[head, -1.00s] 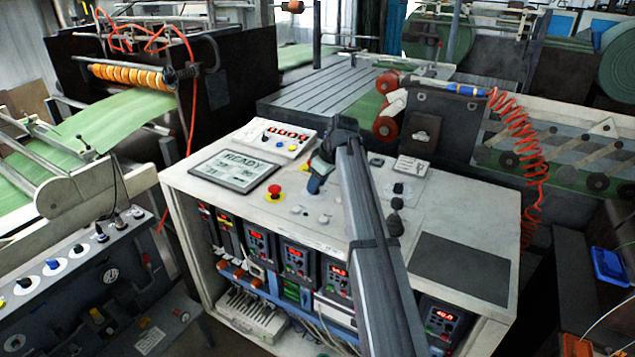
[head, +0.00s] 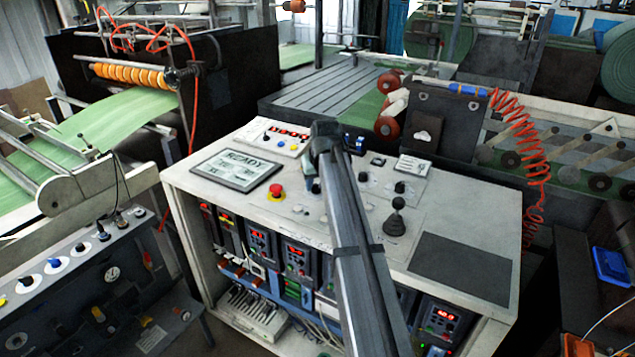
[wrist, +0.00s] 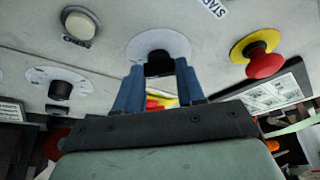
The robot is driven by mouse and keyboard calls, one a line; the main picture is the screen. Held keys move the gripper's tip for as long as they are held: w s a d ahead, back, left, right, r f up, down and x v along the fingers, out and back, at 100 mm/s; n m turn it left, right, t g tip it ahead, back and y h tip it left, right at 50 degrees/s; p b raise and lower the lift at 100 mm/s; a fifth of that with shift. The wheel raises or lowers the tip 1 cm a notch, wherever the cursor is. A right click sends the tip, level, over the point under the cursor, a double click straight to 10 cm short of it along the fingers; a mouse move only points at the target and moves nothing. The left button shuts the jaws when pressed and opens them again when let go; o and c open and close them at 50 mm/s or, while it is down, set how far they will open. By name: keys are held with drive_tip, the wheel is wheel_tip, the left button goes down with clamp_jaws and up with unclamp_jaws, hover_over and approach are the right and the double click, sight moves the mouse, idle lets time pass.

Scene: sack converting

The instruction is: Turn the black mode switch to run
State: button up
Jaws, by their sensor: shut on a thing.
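The black mode switch (wrist: 158,57) stands on a round pale plate in the upper middle of the wrist view. My gripper (wrist: 159,74) has its two blue fingers on either side of the switch and is shut on it. The knob's pointer and the plate's marks are too hidden to tell its setting.
A red emergency stop button (head: 276,190) on a yellow ring is close by. The display (head: 237,170) reads READY. A black joystick (head: 395,222) rises at the right, beside a bare dark pad (head: 462,268).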

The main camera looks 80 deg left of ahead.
idle(0.3)
drive_tip(key=o, duration=1)
drive_tip(key=shift+o, duration=0.2)
drive_tip(key=v, duration=1.3)
drive_tip(key=shift+r, duration=0.35)
drive_tip(key=shift+d, duration=0.1)
